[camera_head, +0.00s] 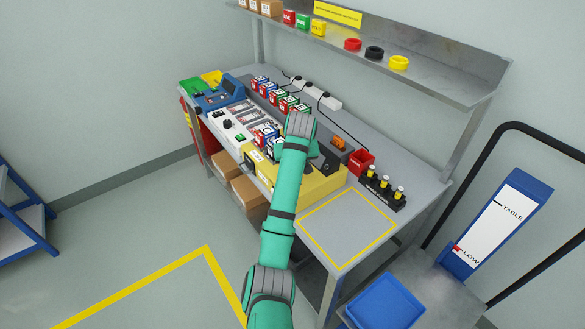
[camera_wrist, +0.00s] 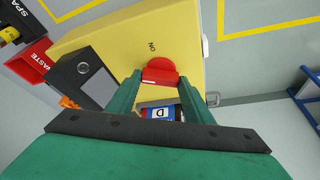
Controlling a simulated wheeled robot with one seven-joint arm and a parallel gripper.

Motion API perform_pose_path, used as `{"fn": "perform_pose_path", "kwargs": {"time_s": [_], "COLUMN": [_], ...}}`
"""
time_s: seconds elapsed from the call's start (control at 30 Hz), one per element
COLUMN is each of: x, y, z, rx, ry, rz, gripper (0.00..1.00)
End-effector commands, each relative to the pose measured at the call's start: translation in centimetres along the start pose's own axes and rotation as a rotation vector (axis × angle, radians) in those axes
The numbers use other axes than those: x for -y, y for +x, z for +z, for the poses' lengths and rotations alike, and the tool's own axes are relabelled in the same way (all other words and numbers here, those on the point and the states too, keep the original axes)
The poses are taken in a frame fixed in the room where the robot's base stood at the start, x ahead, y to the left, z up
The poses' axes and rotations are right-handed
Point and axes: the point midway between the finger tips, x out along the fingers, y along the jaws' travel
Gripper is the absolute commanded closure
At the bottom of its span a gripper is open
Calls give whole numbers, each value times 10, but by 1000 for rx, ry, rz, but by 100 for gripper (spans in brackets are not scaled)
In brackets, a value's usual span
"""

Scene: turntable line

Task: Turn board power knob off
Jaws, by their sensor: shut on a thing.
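The yellow board box (camera_head: 317,187) stands at the front of the workbench, partly covered by my arm. In the wrist view its yellow face (camera_wrist: 110,38) carries an "ON" mark close to a red knob (camera_wrist: 160,68). My gripper (camera_wrist: 161,78) has its two green fingers on either side of the red knob and is shut on it. In the head view my arm hides the knob and the fingertips. Whether the knob points at the mark is hard to tell.
Several red, blue and green blocks (camera_head: 280,97) stand behind the board. A dark block with a grey face (camera_wrist: 85,77) and a red waste bin (camera_wrist: 32,60) are beside it. A yellow-outlined area (camera_head: 345,228) at the bench's right is empty. A shelf (camera_head: 430,65) hangs above.

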Motion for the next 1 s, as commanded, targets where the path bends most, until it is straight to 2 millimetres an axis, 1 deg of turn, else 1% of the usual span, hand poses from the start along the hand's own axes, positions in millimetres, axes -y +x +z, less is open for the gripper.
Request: {"fn": "perform_pose_path", "kwargs": {"time_s": [0.03,0.2,0.5,0.7,1.0], "x": [-4,-4,-4,-4,-4], "y": [-2,-2,-2,-2,-2], "z": [-2,-3,-3,-4,-4], "rx": [-8,-8,-6,-6,-7], "ry": [-37,-171,-341,-401,-424], "rz": [-12,-68,-138,-162,-173], "gripper": [76,76,76,76,76]}}
